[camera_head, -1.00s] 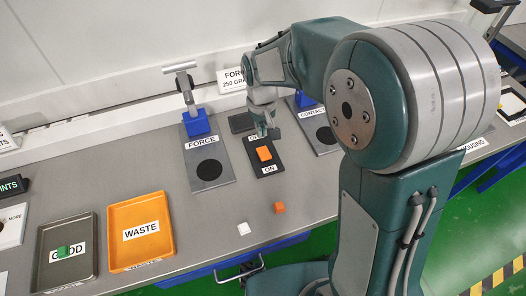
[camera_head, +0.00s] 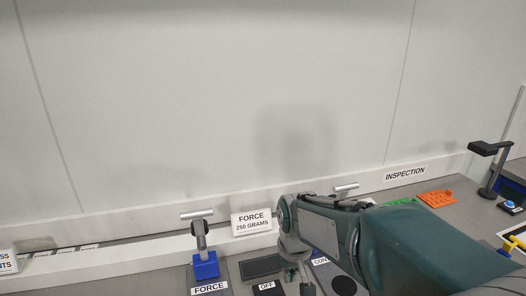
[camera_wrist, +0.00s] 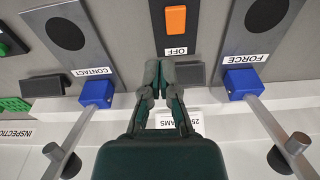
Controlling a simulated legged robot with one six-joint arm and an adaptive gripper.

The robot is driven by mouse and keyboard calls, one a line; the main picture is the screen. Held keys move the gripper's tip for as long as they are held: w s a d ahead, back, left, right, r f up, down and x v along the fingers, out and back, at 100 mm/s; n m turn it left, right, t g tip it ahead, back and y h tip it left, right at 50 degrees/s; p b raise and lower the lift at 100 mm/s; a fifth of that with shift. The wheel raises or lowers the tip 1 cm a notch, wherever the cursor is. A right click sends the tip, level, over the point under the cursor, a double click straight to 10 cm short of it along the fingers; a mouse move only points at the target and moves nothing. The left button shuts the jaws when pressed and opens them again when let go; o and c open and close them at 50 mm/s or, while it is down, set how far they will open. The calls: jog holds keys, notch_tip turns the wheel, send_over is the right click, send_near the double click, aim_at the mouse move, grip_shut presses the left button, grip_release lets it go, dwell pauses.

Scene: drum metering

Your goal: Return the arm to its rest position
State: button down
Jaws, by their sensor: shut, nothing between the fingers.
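My gripper (camera_wrist: 163,75) is shut and empty in the wrist view, with its fingertips together. It hangs above the bench near the far side of the dark switch plate (camera_wrist: 199,40), which has an orange rocker (camera_wrist: 176,19) and an OFF label. In the head view my gripper (camera_head: 296,284) is at the bottom edge, next to the OFF label (camera_head: 266,288), and its fingertips are hard to make out. My arm reaches in from the lower right. Its forearm covers part of the CONTACT station.
The FORCE station has a blue block (camera_head: 205,266) with an upright metal post. A FORCE 250 GRAMS sign (camera_head: 252,222) stands by the wall. A second blue block (camera_wrist: 98,92) belongs to the CONTACT station. An orange part (camera_head: 437,198) and a black stand (camera_head: 490,165) are at the right.

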jog(key=s+d+r+m+t, duration=0.1)
jog(key=s+d+r, duration=0.3)
jog(key=s, duration=0.4)
jog(key=s+d+r+m+t, duration=0.1)
jog(key=s+d+r+t, duration=0.2)
jog(key=s, duration=0.5)
jog(key=shift+d+r+m, duration=0.3)
jog(key=shift+d+r, duration=0.15)
jog(key=shift+d, duration=0.7)
jog(key=shift+s, duration=0.1)
